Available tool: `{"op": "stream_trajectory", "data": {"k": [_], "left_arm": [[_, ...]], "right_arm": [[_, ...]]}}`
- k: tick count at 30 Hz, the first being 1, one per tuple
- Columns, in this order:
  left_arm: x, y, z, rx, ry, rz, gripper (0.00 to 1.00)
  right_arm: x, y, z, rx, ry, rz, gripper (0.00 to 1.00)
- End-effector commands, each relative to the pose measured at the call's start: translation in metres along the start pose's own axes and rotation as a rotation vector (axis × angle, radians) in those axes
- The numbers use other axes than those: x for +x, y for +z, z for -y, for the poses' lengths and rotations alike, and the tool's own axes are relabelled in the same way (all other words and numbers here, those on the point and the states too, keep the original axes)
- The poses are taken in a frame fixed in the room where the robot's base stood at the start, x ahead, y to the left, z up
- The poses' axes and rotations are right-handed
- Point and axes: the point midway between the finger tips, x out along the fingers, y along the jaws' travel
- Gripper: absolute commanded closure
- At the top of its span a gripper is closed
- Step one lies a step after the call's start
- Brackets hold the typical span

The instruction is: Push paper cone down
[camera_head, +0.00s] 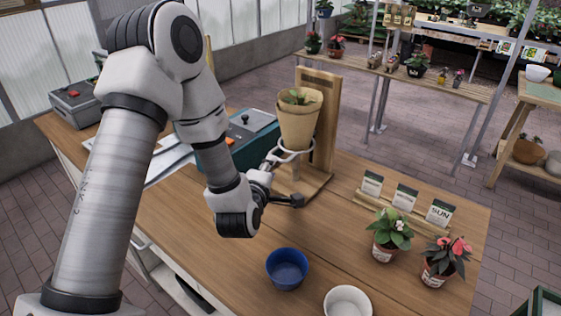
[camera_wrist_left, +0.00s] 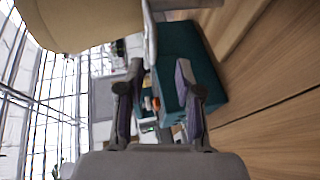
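The tan paper cone (camera_head: 298,125) sits upright in a white ring (camera_head: 291,155) on a wooden stand (camera_head: 327,120), with a small green plant showing at its top. My left gripper (camera_head: 284,178) is low beside the stand, below the cone and near the ring. In the left wrist view, its two fingers (camera_wrist_left: 160,72) are spread with nothing held between them. The cone (camera_wrist_left: 80,22) fills the upper left there, with the pale ring (camera_wrist_left: 150,38) beside it. I cannot tell whether a finger touches the ring. My right gripper is not in view.
A teal box (camera_head: 238,140) stands behind my left arm. A blue bowl (camera_head: 287,268) and a white bowl (camera_head: 348,302) stand at the front. Two potted plants (camera_head: 390,233) (camera_head: 443,262) and a card rack (camera_head: 400,213) are at the right. The wood between is clear.

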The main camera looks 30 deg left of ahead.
Motion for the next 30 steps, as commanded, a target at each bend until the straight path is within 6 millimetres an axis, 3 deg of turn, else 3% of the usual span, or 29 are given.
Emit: {"op": "stream_trajectory", "data": {"k": [12, 20, 21, 24, 30], "left_arm": [[0.067, 0.000, -0.003, 0.006, -0.004, 0.002, 0.65], [0.073, 0.001, -0.001, 0.006, -0.004, 0.003, 0.65], [0.073, 0.001, -0.001, 0.007, -0.004, 0.003, 0.68], [0.073, 0.001, -0.001, 0.007, -0.004, 0.003, 1.00], [0.073, 0.001, -0.002, 0.007, -0.002, 0.002, 1.00]], "right_arm": [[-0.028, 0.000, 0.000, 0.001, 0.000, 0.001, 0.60], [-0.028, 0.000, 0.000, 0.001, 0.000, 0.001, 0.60], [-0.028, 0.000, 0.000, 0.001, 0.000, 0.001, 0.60], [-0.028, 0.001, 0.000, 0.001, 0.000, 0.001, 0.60], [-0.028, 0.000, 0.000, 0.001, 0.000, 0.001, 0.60]]}}
